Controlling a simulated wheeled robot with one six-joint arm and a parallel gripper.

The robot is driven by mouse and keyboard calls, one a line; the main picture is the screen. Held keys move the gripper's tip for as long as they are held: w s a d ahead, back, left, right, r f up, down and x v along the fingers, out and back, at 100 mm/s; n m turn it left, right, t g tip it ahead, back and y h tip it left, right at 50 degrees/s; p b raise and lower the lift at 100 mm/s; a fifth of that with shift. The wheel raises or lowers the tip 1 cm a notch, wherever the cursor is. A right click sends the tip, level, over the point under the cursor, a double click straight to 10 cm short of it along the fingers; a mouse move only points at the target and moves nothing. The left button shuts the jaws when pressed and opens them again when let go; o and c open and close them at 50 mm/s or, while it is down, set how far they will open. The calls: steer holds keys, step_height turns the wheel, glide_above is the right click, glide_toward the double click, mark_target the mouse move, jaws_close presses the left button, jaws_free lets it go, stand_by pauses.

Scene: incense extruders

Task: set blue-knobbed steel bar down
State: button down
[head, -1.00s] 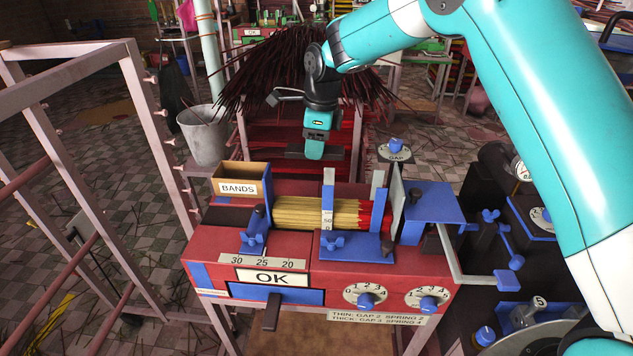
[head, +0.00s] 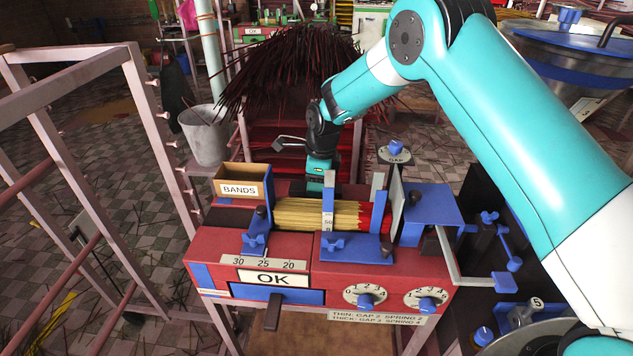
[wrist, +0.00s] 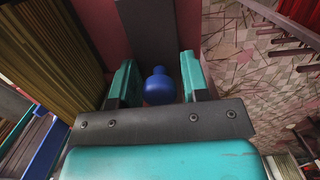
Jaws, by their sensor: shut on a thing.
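The blue-knobbed steel bar shows in the wrist view as a dark grey flat bar (wrist: 147,32) with a round blue knob (wrist: 160,88). The knob stands between the two teal fingers of my gripper (wrist: 160,84), which is shut on it. In the head view my gripper (head: 320,182) is low behind the bundle of yellow, red-tipped sticks (head: 300,214) on the red machine (head: 330,280). The bar is mostly hidden there by the bundle and blue upright. I cannot tell whether its underside touches the machine.
A BANDS box (head: 240,188) stands at the machine's back left. Blue uprights (head: 328,195) and a grey plate (head: 396,205) stand close by. A GAP dial (head: 396,155) is at the back right. Dark sticks (head: 285,75) spread behind the arm.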

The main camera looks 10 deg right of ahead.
steer(key=c, duration=1.1)
jaws_free()
steer(key=shift+f, duration=0.2)
steer(key=o, duration=0.5)
